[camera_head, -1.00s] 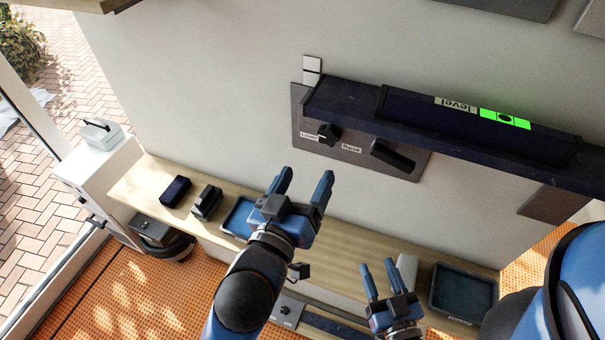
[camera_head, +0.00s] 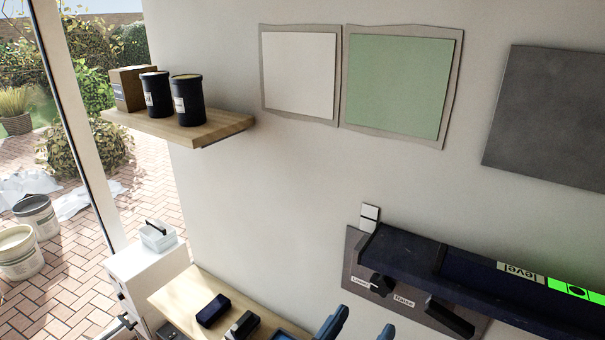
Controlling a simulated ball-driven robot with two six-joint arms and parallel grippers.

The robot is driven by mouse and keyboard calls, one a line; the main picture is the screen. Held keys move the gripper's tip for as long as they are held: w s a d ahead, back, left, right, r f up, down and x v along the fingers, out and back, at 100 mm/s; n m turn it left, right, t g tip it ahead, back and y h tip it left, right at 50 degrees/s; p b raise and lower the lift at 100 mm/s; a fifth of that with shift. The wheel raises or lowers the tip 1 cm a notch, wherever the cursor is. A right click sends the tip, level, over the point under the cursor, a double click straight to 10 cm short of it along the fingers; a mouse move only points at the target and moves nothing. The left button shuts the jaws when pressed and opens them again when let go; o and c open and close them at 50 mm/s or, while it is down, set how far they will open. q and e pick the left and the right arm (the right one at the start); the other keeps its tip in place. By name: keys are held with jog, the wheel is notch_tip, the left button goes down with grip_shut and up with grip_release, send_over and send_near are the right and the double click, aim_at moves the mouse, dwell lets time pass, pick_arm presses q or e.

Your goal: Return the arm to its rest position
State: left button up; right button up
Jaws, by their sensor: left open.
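My left gripper (camera_head: 358,331) shows only at the bottom edge of the view, with its two blue fingertips apart and nothing between them. It is below the grey panel (camera_head: 357,244) on the wall, which carries two dark knobs and the labels "Lower" and "Raise". The rest of my left arm is out of the picture. My right gripper is not in view. The dark level (camera_head: 471,266) with a bright green window lies along the front of the panel at the right.
A wooden bench (camera_head: 181,297) with small dark items runs along the wall at the lower left. A wooden shelf (camera_head: 196,134) holds two dark tubs and a box. A white tile (camera_head: 299,72), a green tile (camera_head: 398,84) and a dark grey tile (camera_head: 548,117) are on the wall.

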pick_arm(q)
jog(key=s+a+f+t+y+b, duration=0.15)
jog(key=a+f+b, duration=0.25)
jog(key=a+f, duration=0.6)
jog(key=a+f+t+y+b, duration=0.15)
jog(key=a+f+b, duration=0.35)
jog(key=a+f, duration=0.5)
jog(key=s+a+f+n+y+b, duration=0.2)
jog(key=s+a+f+y, duration=0.2)
jog(key=f, duration=0.4)
jog(key=s+a+f+n+y+b, duration=0.3)
jog(key=a+f, duration=0.3)
jog(key=f, duration=0.3)
jog(key=shift+s+a+f+g+y+b, duration=0.2)
jog(key=shift+s+g+y+b, duration=0.2)
jog(key=shift+s+y, duration=0.45)
jog(key=shift+r, duration=0.15)
